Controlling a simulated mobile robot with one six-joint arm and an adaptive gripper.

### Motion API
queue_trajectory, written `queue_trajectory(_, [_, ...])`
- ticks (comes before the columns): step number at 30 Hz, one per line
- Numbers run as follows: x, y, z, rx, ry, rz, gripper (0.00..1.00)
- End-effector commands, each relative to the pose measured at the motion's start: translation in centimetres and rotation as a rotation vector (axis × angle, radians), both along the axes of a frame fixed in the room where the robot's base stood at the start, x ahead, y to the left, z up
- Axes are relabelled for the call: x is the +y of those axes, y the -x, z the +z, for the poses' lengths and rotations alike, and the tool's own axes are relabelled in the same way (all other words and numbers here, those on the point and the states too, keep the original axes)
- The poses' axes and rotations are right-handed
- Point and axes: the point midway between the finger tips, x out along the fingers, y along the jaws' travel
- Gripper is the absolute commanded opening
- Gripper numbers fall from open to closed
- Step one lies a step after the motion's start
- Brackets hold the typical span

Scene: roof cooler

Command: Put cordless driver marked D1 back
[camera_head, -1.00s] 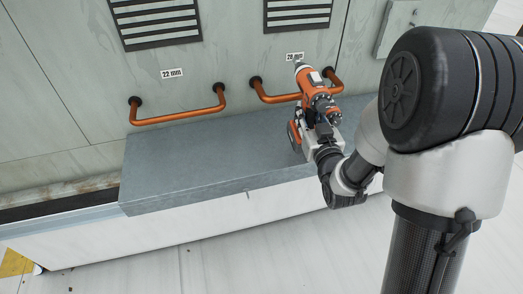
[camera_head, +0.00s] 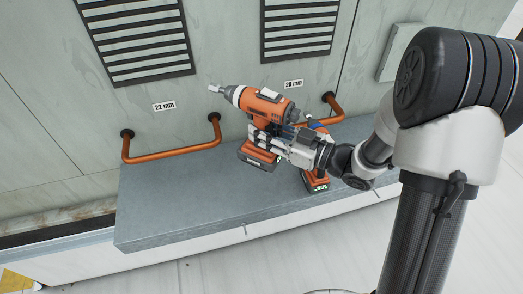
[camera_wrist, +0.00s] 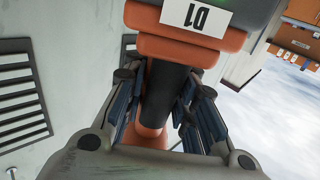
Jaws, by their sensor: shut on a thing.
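The cordless driver (camera_head: 262,104) is orange and black with a silver nose pointing left. Its battery foot (camera_head: 258,155) is at the lower end. In the wrist view a white label (camera_wrist: 197,17) on the foot reads D1, upside down. My gripper (camera_head: 273,140) is shut around the driver's black handle (camera_wrist: 165,95), in front of the wall and over the grey ledge (camera_head: 180,195). I cannot tell whether the foot touches the ledge.
An orange-and-dark battery-like base (camera_head: 316,181) shows under my gripper, its upper part hidden. The ledge's left part is clear.

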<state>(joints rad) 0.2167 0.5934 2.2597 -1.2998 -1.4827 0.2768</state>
Motion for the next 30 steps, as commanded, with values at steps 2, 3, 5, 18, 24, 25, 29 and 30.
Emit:
queue_trajectory(2, [0.0, 0.0, -2.0, 0.001, -0.004, -0.001, 0.00])
queue_trajectory(3, [0.0, 0.0, -3.0, 0.001, -0.004, -0.001, 0.00])
queue_trajectory(5, [0.0, 0.0, -4.4, 0.001, -0.004, -0.001, 0.00])
queue_trajectory(18, [0.0, -0.1, -12.7, -0.004, -0.003, -0.002, 0.00])
queue_trajectory(24, [0.0, -0.1, -13.7, -0.006, -0.004, -0.002, 0.00])
queue_trajectory(25, [0.0, -0.1, -13.8, -0.006, -0.004, -0.002, 0.00])
queue_trajectory(29, [0.0, -0.1, -15.1, -0.004, -0.003, -0.003, 0.00])
queue_trajectory(30, [0.0, -0.1, -15.7, -0.003, -0.003, -0.003, 0.00])
